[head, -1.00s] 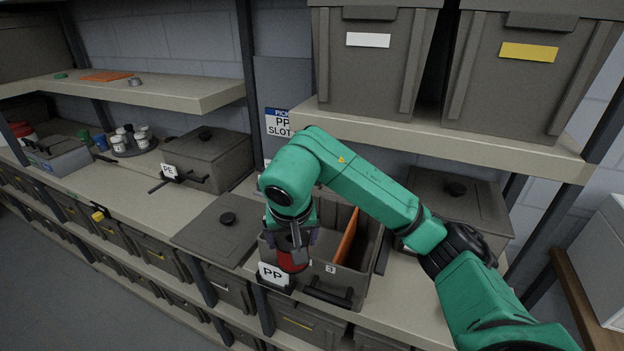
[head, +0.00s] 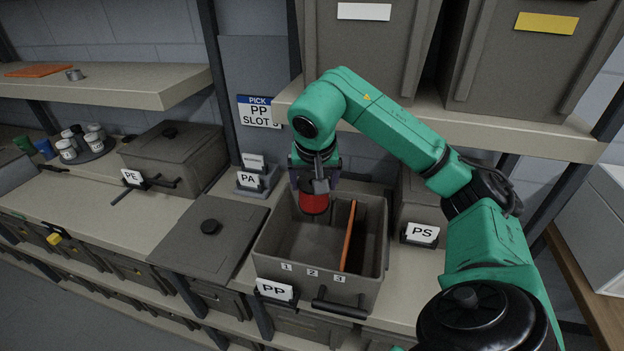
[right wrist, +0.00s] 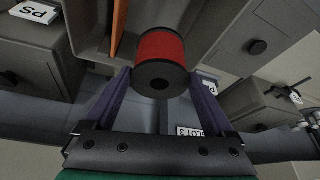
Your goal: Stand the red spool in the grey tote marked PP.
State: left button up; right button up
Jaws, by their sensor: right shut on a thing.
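The red spool (head: 313,203) has black flanges and hangs upright in my right gripper (head: 316,178), over the back part of the open grey tote. My right gripper is shut on it; in the right wrist view the spool (right wrist: 161,50) sits between the two fingers (right wrist: 160,78). The grey tote (head: 372,262) carries a PP label (head: 274,289) and the numbers 1, 2 and 3 on its front. An orange divider (head: 348,236) stands inside, to the right of the spool. The tote's visible floor is bare. My left gripper is out of view.
A flat lid with a knob (head: 210,240) lies left of the tote. A PICK PP SLOT sign (head: 260,112) hangs behind, its number partly hidden. A PA label holder (head: 252,180), a PE bin (head: 175,155) and a PS bin (head: 415,210) stand nearby. An upper shelf (head: 480,128) overhangs behind.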

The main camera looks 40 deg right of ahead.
pick_arm(q)
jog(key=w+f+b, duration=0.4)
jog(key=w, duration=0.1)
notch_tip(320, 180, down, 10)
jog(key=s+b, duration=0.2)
jog(key=b, duration=0.7)
jog(key=shift+b, duration=0.35)
pick_arm(e)
notch_tip(320, 180, down, 20)
jog(key=w, duration=0.1)
jog(key=shift+w+r, duration=0.2)
jog(key=shift+w, duration=0.15)
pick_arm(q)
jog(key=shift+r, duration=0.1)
pick_arm(e)
jog(key=shift+f, duration=0.15)
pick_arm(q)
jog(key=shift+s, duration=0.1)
pick_arm(e)
jog(key=shift+f+b, duration=0.75)
jog(key=shift+f, duration=0.35)
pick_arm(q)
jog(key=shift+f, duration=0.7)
pick_arm(e)
jog(key=o, duration=1.4)
jog(key=shift+r, duration=0.1)
